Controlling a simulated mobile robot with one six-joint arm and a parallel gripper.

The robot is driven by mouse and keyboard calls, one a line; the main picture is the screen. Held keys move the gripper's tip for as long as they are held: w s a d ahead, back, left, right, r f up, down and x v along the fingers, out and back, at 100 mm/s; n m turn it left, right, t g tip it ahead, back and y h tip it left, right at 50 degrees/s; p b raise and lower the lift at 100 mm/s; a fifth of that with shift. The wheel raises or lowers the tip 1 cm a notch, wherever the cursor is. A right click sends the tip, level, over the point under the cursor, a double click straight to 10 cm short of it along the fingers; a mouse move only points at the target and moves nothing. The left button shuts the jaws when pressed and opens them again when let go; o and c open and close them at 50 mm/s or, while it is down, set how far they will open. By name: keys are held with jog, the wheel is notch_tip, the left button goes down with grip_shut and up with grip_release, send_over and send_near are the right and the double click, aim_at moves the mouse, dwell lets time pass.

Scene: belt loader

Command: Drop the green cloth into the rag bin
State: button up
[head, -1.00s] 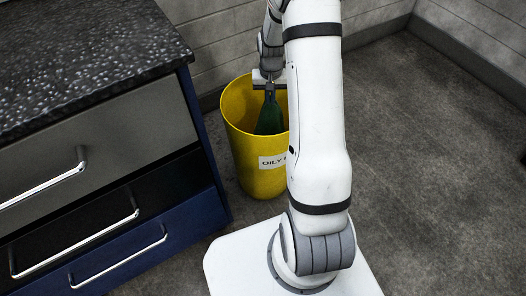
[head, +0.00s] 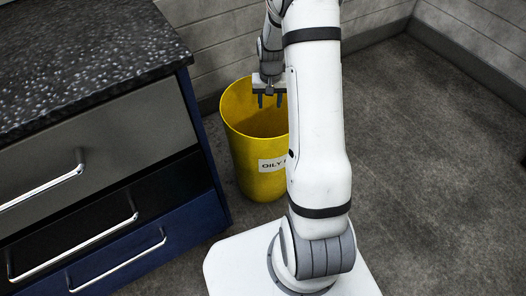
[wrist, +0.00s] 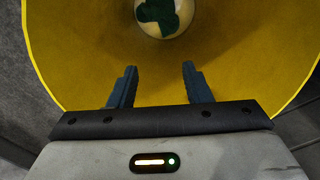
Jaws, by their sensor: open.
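The yellow rag bin (head: 256,150), with a white label reading "OILY", stands on the floor beside the cabinet. My gripper (head: 269,104) is over the bin's mouth, fingers pointing down, open and empty. In the wrist view my gripper (wrist: 158,75) shows its two fingers well apart with nothing between them. The green cloth (wrist: 160,12) lies down inside the bin, at the top of the wrist view, apart from the fingers and partly cut off by the frame edge. In the head view the cloth is hidden by the bin's wall.
A cabinet with a dark speckled top (head: 85,55) and several drawers (head: 85,165) with bar handles stands close left of the bin. A grey plank wall (head: 215,40) is behind it. The floor (head: 430,150) to the right is clear. My arm hides the bin's right side.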

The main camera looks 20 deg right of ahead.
jog(key=shift+o, duration=1.2)
jog(key=shift+o, duration=0.3)
jog(key=o, duration=0.6)
notch_tip(320, 180, up, 6)
jog(key=p, duration=0.4)
jog(key=shift+f, duration=0.25)
notch_tip(320, 180, up, 8)
jog(key=p, duration=0.2)
jog(key=shift+f, duration=0.1)
